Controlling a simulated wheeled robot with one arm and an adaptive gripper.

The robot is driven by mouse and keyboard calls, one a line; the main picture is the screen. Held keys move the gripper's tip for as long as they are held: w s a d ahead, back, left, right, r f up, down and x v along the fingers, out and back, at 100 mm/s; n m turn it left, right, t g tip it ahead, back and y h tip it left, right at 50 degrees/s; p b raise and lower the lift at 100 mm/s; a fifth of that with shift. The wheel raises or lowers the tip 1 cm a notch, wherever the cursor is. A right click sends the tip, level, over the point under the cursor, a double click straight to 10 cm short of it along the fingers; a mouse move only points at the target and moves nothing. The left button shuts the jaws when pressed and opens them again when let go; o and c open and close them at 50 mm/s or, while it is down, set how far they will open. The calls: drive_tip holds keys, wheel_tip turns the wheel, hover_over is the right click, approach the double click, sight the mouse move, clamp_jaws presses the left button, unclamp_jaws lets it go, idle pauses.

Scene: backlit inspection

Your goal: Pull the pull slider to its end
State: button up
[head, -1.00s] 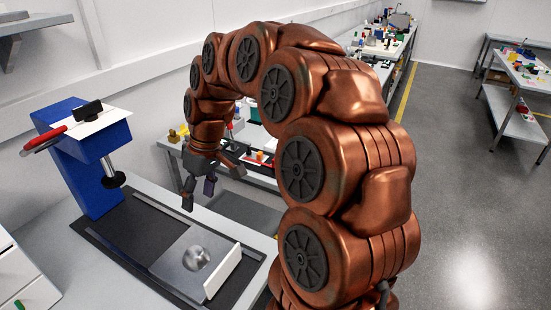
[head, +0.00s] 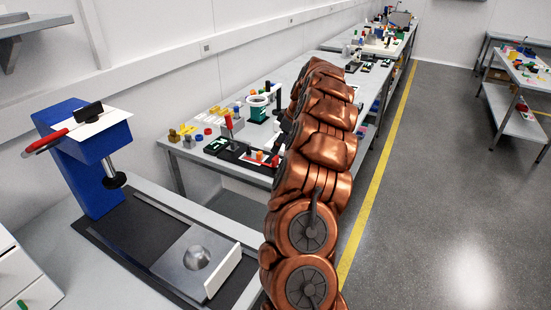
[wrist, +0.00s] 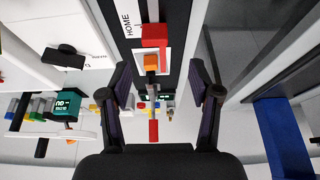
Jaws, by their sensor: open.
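In the wrist view, a dark track with a white strip lettered HOME (wrist: 129,24) runs down from the top. A red block (wrist: 154,37) and a smaller orange block (wrist: 151,62) sit over a white plate on it; I take these for the pull slider, but cannot tell which part is its handle. My gripper (wrist: 160,74) is open, its two dark fingers on either side of the orange block in the picture, and nothing is seen held. Contact cannot be told. In the head view my arm hides the gripper.
In the head view, a blue press (head: 95,150) stands at the left with a metal plate (head: 180,262) on a dark base. The bench behind holds many small parts, a dark board (head: 236,158) and a green container (head: 257,108). The floor (head: 430,200) at right is clear.

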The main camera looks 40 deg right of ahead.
sight(276, 157)
drive_tip(key=x, duration=0.2)
drive_tip(key=p+x, duration=0.1)
drive_tip(key=x, duration=0.2)
drive_tip(key=p+x, duration=0.1)
drive_tip(key=x, duration=0.2)
drive_tip(key=shift+s+d+f, duration=0.1)
drive_tip(key=shift+s+d, duration=0.1)
drive_tip(key=shift+d, duration=0.2)
clamp_jaws()
idle(0.4)
